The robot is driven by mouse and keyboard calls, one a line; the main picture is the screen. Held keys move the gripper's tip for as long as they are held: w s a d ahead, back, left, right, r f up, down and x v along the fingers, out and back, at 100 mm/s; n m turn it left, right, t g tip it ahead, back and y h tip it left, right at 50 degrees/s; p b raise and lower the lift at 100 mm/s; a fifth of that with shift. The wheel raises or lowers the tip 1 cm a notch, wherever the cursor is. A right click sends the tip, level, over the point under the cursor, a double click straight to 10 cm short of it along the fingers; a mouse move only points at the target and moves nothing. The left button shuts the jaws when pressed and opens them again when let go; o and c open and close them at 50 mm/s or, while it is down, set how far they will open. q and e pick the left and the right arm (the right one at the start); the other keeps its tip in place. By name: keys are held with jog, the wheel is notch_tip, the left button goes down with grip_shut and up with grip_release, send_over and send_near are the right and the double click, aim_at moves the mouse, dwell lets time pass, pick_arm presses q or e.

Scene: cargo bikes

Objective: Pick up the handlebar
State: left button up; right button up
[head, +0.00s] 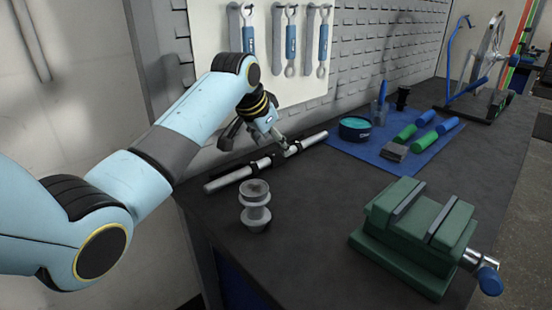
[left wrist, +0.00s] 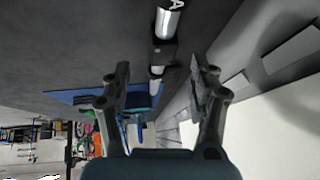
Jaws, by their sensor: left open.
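The handlebar (head: 229,180) is a silver tube with black fittings, lying on the dark workbench near its back edge. My left gripper (head: 257,143) is above and behind it, open and empty, with its fingers spread. In the left wrist view the handlebar (left wrist: 168,22) runs lengthwise from the top of the picture, with a black clamp (left wrist: 163,52) on it. It passes between the lines of the two fingers (left wrist: 161,76). Whether a finger touches it I cannot tell. My right gripper is not in view.
A grey spool-like part (head: 255,205) stands just in front of the handlebar. A green vise (head: 415,235) is at the front right. A blue mat (head: 350,150) with a teal tin (head: 355,128) and grips lies beyond. Wrenches (head: 291,42) hang on the wall behind.

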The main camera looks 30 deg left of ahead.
aim_at(276, 152)
pick_arm(q)
jog(key=x, duration=0.4)
jog(key=shift+s+a+f+b, duration=0.1)
jog(key=shift+a+b, duration=0.1)
jog(key=shift+b, duration=0.1)
jog(key=shift+f, duration=0.3)
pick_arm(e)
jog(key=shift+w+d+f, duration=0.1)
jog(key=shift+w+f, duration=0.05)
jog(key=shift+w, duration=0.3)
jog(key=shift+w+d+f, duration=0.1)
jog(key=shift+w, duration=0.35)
pick_arm(q)
jog(key=shift+r, duration=0.1)
jog(key=shift+c, duration=0.3)
grip_shut()
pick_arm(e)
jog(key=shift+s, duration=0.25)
